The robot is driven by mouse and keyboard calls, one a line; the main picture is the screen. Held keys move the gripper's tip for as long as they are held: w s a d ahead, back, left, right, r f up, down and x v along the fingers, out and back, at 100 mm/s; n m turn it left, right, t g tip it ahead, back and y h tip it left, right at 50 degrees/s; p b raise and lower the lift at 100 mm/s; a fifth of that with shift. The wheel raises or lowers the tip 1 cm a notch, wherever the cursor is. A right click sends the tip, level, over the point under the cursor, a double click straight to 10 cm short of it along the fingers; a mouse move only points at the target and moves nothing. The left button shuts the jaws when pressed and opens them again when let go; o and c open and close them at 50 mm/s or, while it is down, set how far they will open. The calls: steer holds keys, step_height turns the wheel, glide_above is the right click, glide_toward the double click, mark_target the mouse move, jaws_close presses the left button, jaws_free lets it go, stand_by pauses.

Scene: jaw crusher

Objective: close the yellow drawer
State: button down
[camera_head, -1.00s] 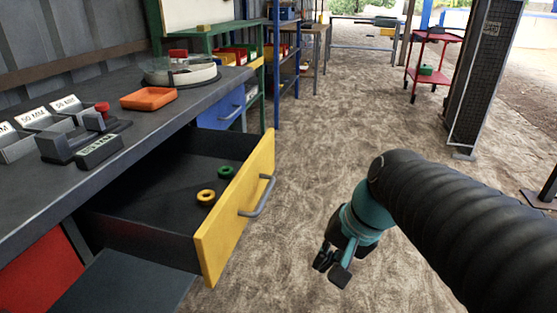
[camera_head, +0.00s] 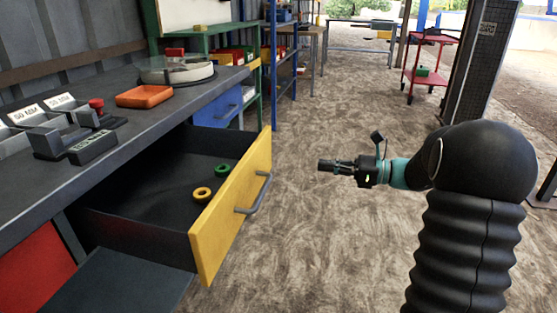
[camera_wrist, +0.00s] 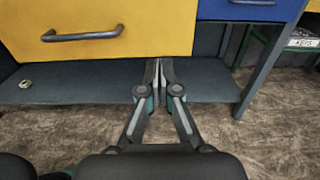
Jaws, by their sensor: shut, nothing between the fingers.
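The yellow drawer (camera_head: 234,213) stands pulled out from under the grey workbench, and its grey bar handle (camera_head: 256,193) faces right. A yellow ring (camera_head: 202,194) and a green ring (camera_head: 222,170) lie inside on its dark floor. My gripper (camera_head: 324,165) is to the right of the drawer front, apart from it, and points left towards it. In the wrist view the yellow front (camera_wrist: 150,30) with its handle (camera_wrist: 82,34) fills the upper left. My gripper's fingertips (camera_wrist: 158,68) are shut and empty, and appear near the front's lower edge.
A blue drawer (camera_head: 218,110) is shut beyond the yellow one. The bench top (camera_head: 120,130) holds an orange tray (camera_head: 144,96) and labelled boxes. A low grey shelf (camera_wrist: 75,84) lies beneath the drawer. The sandy floor (camera_head: 330,230) right of the drawer is clear.

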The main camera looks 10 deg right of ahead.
glide_toward(266, 157)
steer(key=x, duration=0.7)
steer(key=shift+a+r, duration=0.1)
steer(key=shift+a, duration=0.05)
stand_by(0.3)
